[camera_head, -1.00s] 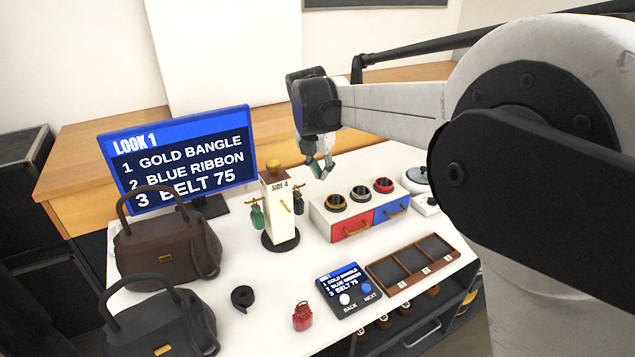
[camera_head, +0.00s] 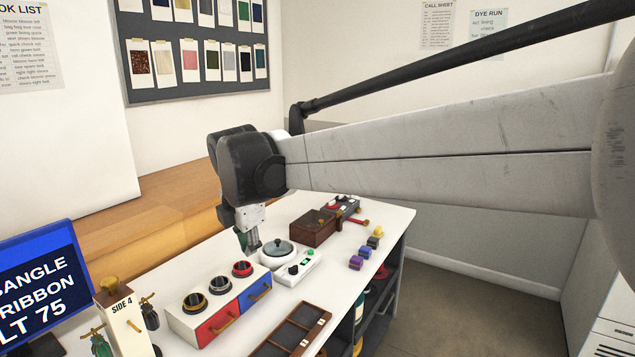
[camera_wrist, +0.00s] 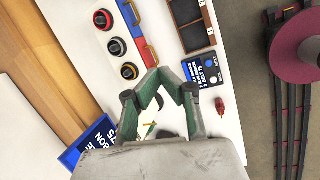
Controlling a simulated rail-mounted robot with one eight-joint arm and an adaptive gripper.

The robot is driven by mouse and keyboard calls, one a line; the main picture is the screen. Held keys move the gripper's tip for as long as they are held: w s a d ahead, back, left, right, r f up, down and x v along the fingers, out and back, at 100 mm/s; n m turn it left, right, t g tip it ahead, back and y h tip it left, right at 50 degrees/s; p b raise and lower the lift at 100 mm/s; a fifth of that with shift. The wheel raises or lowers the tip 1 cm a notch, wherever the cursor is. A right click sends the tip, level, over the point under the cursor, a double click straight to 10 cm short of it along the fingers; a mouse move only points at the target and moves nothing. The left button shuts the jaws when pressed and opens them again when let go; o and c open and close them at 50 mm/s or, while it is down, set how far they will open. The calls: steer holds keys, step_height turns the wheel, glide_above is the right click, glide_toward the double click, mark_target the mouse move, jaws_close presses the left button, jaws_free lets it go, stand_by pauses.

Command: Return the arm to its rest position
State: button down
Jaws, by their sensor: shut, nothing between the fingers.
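My gripper (camera_head: 250,243) hangs from my arm above the back part of the white table (camera_head: 345,278), behind the drawer box and left of the round lidded dish. In the wrist view my gripper (camera_wrist: 168,82) has its green fingertips together with nothing between them. In that view it is above the table between the drawer box and the screen, apart from both. In the head view the fingers are small, and my forearm crosses the picture to the right.
The red and blue drawer box (camera_head: 222,305) holds three ringed cups. A round dish (camera_head: 278,250), a brown box (camera_head: 312,228) and coloured blocks (camera_head: 365,252) stand farther right. The "SIDE 4" post (camera_head: 122,318) and screen (camera_head: 38,285) are at left. A compartment tray (camera_head: 292,332) lies in front.

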steer(key=s+d+r+m, duration=0.1)
steer(key=s+d+m, duration=0.25)
steer(key=d, duration=0.35)
steer(key=s+d+m+t, duration=0.1)
steer(key=s+d+m, duration=0.2)
steer(key=d+m, duration=0.3)
steer(key=s+d+r+m, duration=0.1)
steer(key=s+d+m, duration=0.2)
steer(key=d, duration=0.5)
steer(key=s+d+f+m+t, duration=0.1)
steer(key=s+d+f+m, duration=0.3)
steer(key=s+d+m, duration=0.3)
steer(key=s+d+f+m+t, duration=0.1)
steer(key=s+d+f+m, duration=0.3)
steer(key=s+d+m, duration=0.2)
steer(key=shift+s+d+f+m+h, duration=0.25)
steer(key=shift+s+d+m+h, duration=0.15)
steer(key=shift+s, duration=0.55)
